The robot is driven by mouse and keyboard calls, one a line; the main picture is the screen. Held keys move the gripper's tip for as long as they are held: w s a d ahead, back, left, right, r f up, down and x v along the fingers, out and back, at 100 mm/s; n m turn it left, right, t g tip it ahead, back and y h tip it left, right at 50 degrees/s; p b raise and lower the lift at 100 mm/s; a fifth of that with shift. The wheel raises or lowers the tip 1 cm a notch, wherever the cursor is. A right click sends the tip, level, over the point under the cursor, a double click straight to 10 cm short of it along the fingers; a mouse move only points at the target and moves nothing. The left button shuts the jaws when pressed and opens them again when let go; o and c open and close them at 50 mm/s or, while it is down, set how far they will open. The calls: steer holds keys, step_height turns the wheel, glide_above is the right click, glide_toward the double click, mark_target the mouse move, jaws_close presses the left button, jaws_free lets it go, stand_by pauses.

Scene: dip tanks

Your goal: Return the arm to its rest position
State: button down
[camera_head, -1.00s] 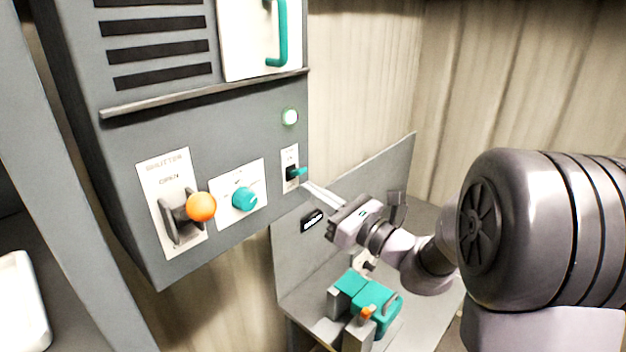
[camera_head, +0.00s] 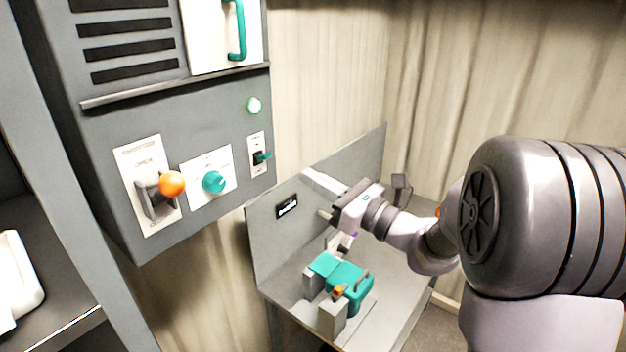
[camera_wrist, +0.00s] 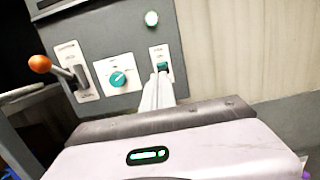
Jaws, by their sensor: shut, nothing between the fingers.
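My gripper (camera_head: 312,178) is shut and empty, in the air between the grey control cabinet and the bench in the head view. Its fingertips are apart from the teal toggle switch (camera_head: 262,157), which sits to their upper left. In the wrist view, the shut fingers (camera_wrist: 156,92) point up toward that switch (camera_wrist: 163,68) and overlap its plate in the picture. My arm reaches in from the right, bent, with the large shoulder at the right edge. No marked rest position shows.
The cabinet (camera_head: 215,125) carries an orange-knobbed shutter lever (camera_head: 172,184), a teal dial (camera_head: 213,181) and a lit green lamp (camera_head: 254,105). Below my gripper, a teal vise-like device (camera_head: 348,283) stands on a grey bench with an upright back panel (camera_head: 270,235).

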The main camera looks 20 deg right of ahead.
steer(key=s+a+f+n+g+b, duration=0.55)
steer(key=s+a+f+b, duration=0.3)
steer(key=f, duration=0.25)
steer(key=s+a+f+n+g+b, duration=0.5)
steer(key=s+a+f+n+b, duration=0.3)
steer(key=f, duration=0.3)
steer(key=s+d+f+n+h+b, duration=0.3)
steer(key=f+b, duration=0.3)
steer(key=f, duration=0.2)
steer(key=s+d+f+n+h+b, duration=0.3)
steer(key=s+f+n+b, duration=0.1)
steer(key=f+b, duration=0.2)
steer(key=s+d+f+n+h+b, duration=0.3)
steer(key=s+f+n+b, duration=0.1)
steer(key=f+b, duration=0.3)
step_height(320, 180, down, 3)
steer(key=shift+s+r, duration=0.2)
steer(key=shift+s, duration=0.15)
